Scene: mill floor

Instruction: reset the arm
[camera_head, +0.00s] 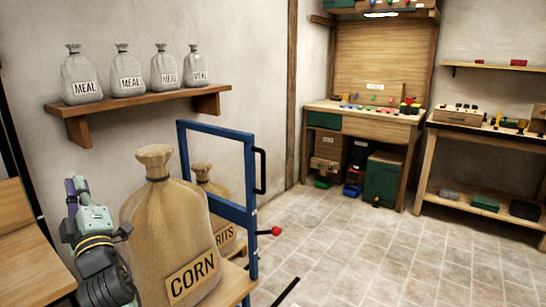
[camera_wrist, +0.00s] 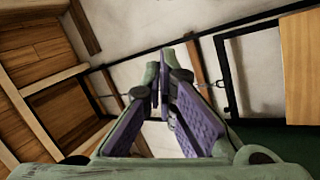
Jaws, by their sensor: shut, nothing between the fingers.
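My gripper (camera_head: 77,186) is at the left of the head view, pointing up, beside the large corn sack (camera_head: 170,230). In the wrist view its two purple-padded fingers (camera_wrist: 162,85) come together at the tips with no object between them. My arm's dark wrist part shows below it, close to the sack's left side; I cannot tell whether they touch.
A smaller grits sack (camera_head: 221,205) stands behind the corn sack, beside a blue upright frame (camera_head: 233,137). A wall shelf (camera_head: 146,104) holds several meal sacks. A wooden surface (camera_head: 25,250) is at the left. A workbench (camera_head: 365,113) stands farther back. The tiled floor (camera_head: 375,250) is largely clear.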

